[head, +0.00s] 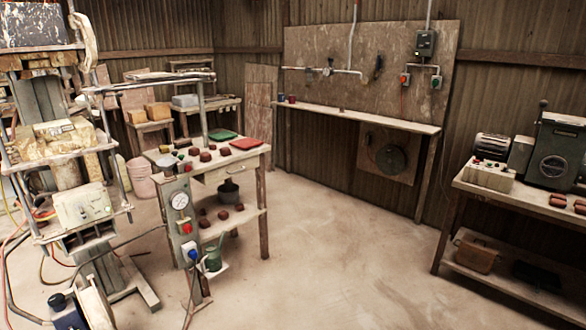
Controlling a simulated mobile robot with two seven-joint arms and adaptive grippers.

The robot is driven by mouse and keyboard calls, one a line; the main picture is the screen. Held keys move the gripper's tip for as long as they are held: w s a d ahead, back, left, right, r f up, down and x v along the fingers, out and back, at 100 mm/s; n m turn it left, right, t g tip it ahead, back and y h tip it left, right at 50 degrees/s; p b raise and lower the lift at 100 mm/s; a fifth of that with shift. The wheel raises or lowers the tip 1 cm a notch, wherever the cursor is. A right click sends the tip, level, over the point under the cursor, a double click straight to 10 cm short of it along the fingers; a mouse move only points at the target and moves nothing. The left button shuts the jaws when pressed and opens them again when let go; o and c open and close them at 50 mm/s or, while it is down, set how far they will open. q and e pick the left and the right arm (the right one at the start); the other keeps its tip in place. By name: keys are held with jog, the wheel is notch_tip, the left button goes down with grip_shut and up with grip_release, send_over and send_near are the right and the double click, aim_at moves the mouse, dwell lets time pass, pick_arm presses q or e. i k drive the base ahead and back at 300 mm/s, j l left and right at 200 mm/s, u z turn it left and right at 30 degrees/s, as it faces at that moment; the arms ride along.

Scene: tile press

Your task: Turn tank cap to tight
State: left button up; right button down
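Neither of my grippers shows in the head view. The tile press (70,212) stands at the left with a light control box on its front. At its foot, at the lower left, is a pale and dark-blue unit (92,304) with a dark round knob-like part (57,300) on top. I cannot tell whether this part is the tank cap, or how tight it is. No other part is clearly a tank cap.
A small table (212,173) with red-brown pieces, a gauge and buttons stands beside the press. A bench (462,187) with a dark green machine (557,150) is at the right. Hoses lie around the press. The middle floor (335,250) is clear.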

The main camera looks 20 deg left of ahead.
aim_at(56, 299)
jog(key=i+u, duration=0.25)
jog(key=u, duration=0.2)
jog(key=i+u, duration=0.3)
jog(key=u, duration=0.15)
jog(key=i+l+u, duration=0.15)
jog(key=u, duration=0.3)
jog(key=i+l+u, duration=0.1)
jog(key=i+u, duration=0.3)
jog(key=i+l+u, duration=0.15)
jog(key=u, duration=0.2)
jog(key=i+l+u, duration=0.25)
jog(key=u, duration=0.15)
jog(key=i+l+u, duration=0.35)
jog(key=i+l, duration=0.4)
